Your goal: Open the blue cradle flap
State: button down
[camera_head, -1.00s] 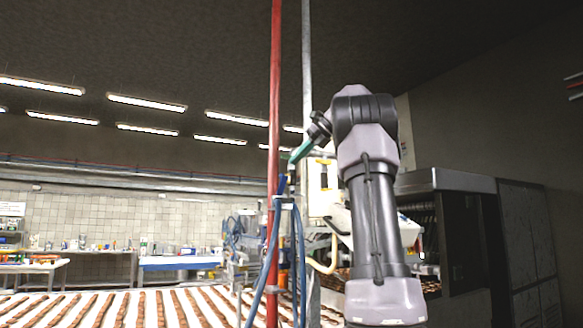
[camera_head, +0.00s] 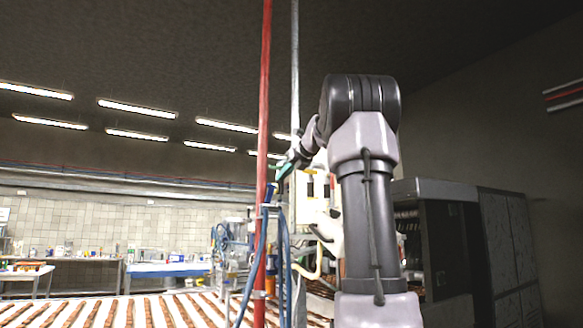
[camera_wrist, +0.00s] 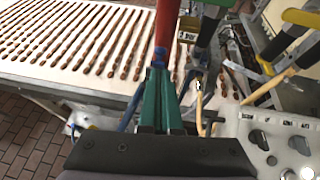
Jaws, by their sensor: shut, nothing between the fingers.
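My gripper (camera_wrist: 158,72) has green fingers, closed together with nothing between them. In the wrist view, its tips reach the foot of the red pole (camera_wrist: 168,25). A small blue part (camera_wrist: 161,54) shows right at the tips; I cannot tell if they touch. In the head view, my gripper (camera_head: 281,174) is beside the red pole (camera_head: 264,120), just above a blue piece (camera_head: 270,191). I take this blue piece for the cradle flap, but its shape and whether it is open are too small to tell.
A grey pole (camera_head: 295,80) stands close beside the red one, with blue hoses (camera_head: 287,262) hanging below. A conveyor (camera_head: 70,312) with rows of brown bars runs at lower left.

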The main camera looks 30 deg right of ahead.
aim_at(273, 187)
jog(key=shift+w+a+f, duration=0.15)
jog(key=shift+w+f, duration=0.05)
jog(key=shift+w, duration=0.95)
jog(key=shift+w+a+f, duration=0.15)
jog(key=shift+w, duration=0.95)
jog(key=shift+w+r, duration=0.3)
jog(key=shift+w, duration=0.3)
jog(key=shift+w+r, duration=0.25)
jog(key=shift+w, duration=0.3)
jog(key=shift+r, duration=0.2)
jog(key=shift+r, duration=0.65)
jog(key=shift+s+d+r, duration=0.1)
jog(key=shift+s+r, duration=0.05)
jog(key=shift+s, duration=0.2)
jog(key=r+v, duration=0.1)
jog(key=v, duration=1.2)
jog(key=shift+w+r, duration=0.15)
jog(key=shift+w, duration=0.2)
